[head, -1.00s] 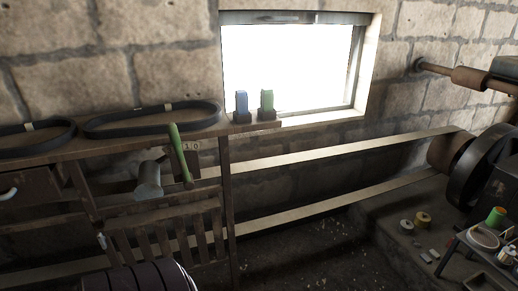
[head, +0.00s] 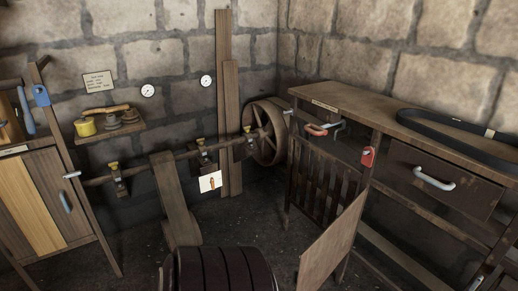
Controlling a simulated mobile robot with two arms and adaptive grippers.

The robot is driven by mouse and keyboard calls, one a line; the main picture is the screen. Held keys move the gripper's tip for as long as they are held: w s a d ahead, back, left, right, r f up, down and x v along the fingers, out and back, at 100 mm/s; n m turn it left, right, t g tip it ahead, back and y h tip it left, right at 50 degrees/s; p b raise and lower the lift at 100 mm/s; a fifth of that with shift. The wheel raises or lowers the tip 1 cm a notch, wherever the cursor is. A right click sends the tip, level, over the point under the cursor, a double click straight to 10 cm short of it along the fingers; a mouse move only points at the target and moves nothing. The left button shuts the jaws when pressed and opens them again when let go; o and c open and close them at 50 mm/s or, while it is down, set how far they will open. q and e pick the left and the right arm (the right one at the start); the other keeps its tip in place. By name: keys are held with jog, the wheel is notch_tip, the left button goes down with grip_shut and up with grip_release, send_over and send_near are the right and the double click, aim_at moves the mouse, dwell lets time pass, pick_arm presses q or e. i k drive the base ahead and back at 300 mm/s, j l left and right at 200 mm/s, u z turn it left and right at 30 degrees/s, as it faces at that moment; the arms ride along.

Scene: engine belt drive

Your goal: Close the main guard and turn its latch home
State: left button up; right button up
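A slatted wooden guard (head: 318,185) stands upright under the left end of the workbench, in front of the belt wheel (head: 267,132). A plain brown panel (head: 332,243) stands out at an angle in front of the bench. I cannot tell which of the two is the main guard, or how the panel is attached. A red-handled metal lever (head: 318,129) sits at the bench's front edge above the slats. A red tag-like piece (head: 368,157) is on the bench post. I cannot tell whether either is the guard's latch. Neither of my grippers is in view.
The workbench (head: 345,98) runs along the right wall with a black belt (head: 460,135) on top and a drawer (head: 440,180) below. A line shaft (head: 140,172) crosses the back left. A cabinet (head: 50,200) stands at left. Some dark floor between is clear.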

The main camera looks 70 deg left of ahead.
aim_at(321, 258)
jog(key=k+j+u, duration=0.15)
jog(key=j, duration=0.4)
jog(key=k+j+u, duration=0.15)
jog(key=j, duration=0.35)
jog(key=k+j+u, duration=0.15)
jog(key=j, duration=0.4)
jog(key=j+u, duration=0.1)
jog(key=j, duration=0.45)
jog(key=k+j, duration=0.1)
jog(key=j, duration=0.4)
jog(key=k, duration=0.05)
